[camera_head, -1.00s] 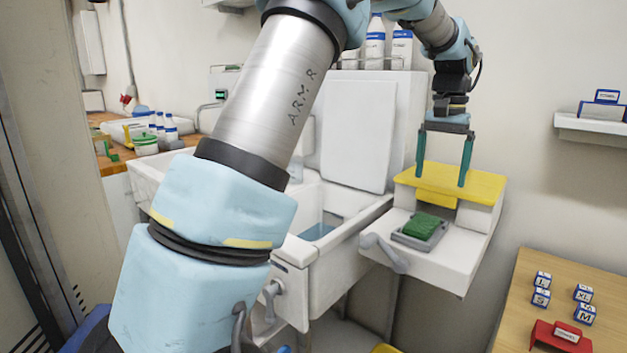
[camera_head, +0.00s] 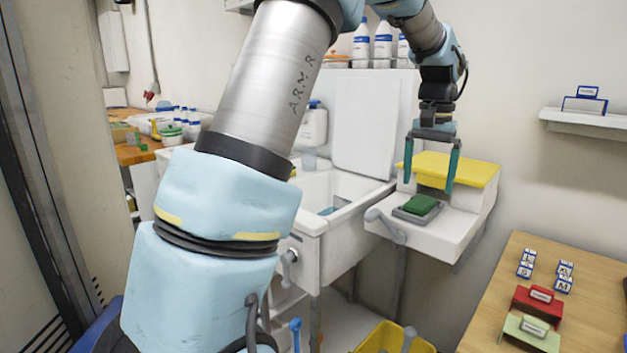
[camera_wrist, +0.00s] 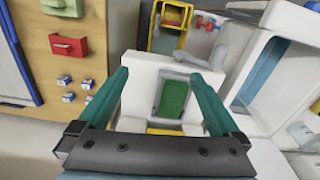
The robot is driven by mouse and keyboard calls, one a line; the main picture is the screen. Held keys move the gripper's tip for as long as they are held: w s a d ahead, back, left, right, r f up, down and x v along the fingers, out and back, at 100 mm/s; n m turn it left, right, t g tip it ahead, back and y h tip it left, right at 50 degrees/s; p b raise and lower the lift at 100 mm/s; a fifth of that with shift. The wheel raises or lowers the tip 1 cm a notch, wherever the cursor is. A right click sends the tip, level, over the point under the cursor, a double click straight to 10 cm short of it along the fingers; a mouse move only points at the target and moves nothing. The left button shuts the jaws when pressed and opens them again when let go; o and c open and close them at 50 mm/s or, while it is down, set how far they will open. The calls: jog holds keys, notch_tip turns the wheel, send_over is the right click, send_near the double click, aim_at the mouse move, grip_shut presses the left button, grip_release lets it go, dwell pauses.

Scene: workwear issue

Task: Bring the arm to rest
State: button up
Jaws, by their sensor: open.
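My gripper (camera_head: 431,165) is open, with its two teal fingers pointing down and nothing between them. It hangs in front of the yellow-topped white block (camera_head: 470,168), above the white side ledge. A green pad (camera_head: 420,204) lies in a grey tray (camera_head: 408,215) on that ledge, below my fingers. In the wrist view my gripper (camera_wrist: 166,95) shows both fingers spread apart, with the green pad (camera_wrist: 173,98) seen between and beyond them. My arm crosses the middle of the head view and hides part of the sink.
A wooden table (camera_head: 590,290) at right holds small labelled blocks, a red holder (camera_head: 537,301) and a green holder (camera_head: 531,330). A yellow cart (camera_head: 375,338) stands below. A wall shelf (camera_head: 585,122) is at right.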

jog(key=s+a+f+n, duration=0.2)
jog(key=a+f, duration=0.2)
jog(key=a, duration=0.6)
jog(key=s+a+f+n, duration=0.1)
jog(key=a+f+n, duration=0.15)
jog(key=a, duration=0.85)
jog(key=s+a+f+n, duration=0.1)
jog(key=s+a+f, duration=0.1)
jog(key=s+a, duration=0.2)
jog(key=s+a+f+n+t, duration=0.1)
jog(key=s+a+f, duration=0.2)
jog(key=s+a, duration=0.2)
jog(key=shift+a+f, duration=0.25)
jog(key=shift+a, duration=0.35)
